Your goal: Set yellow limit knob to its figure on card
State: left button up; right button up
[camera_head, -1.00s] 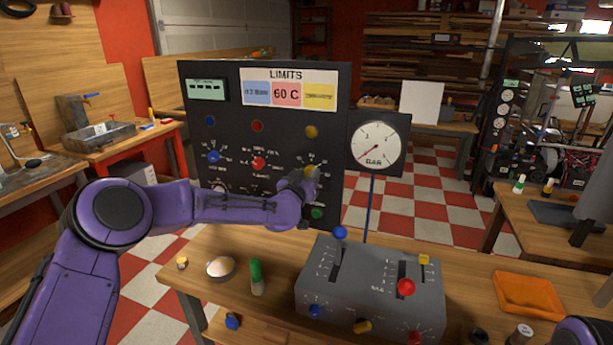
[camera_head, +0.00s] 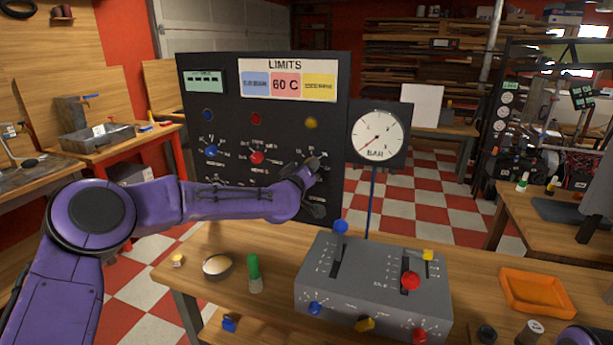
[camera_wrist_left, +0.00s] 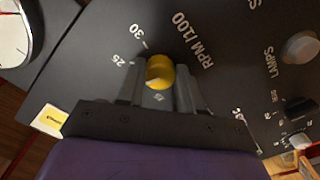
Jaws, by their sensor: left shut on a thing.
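The yellow limit knob (camera_wrist_left: 160,71) sits on the black panel (camera_head: 188,180), beside a scale whose figures 25 and 30 show in the left wrist view, near the lettering RPM/100. My left gripper (camera_wrist_left: 158,88) is shut on it, one finger on each side. In the head view my left gripper (camera_head: 314,164) covers most of the knob. The knob's pointer direction is not clear. The LIMITS card (camera_head: 287,65) tops the panel with blue, red and yellow fields. The red one reads 60 C; the yellow field's figure (camera_head: 319,87) is too small to read. My right gripper is out of view.
A blue knob (camera_head: 211,152) and a red knob (camera_head: 257,157) sit left of my gripper. A pressure gauge (camera_head: 378,137) stands right of the panel. Below are a grey lever box (camera_head: 375,270), a green-capped bottle (camera_head: 254,270) and an orange tray (camera_head: 536,291) on the bench.

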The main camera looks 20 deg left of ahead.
pick_arm(q)
jog(key=shift+f+n+b, duration=0.1)
jog(key=shift+n+b, duration=3.7)
jog(key=shift+n, duration=2.6)
jog(key=o, duration=1)
jog(key=shift+a, duration=0.1)
jog(key=shift+o, duration=0.2)
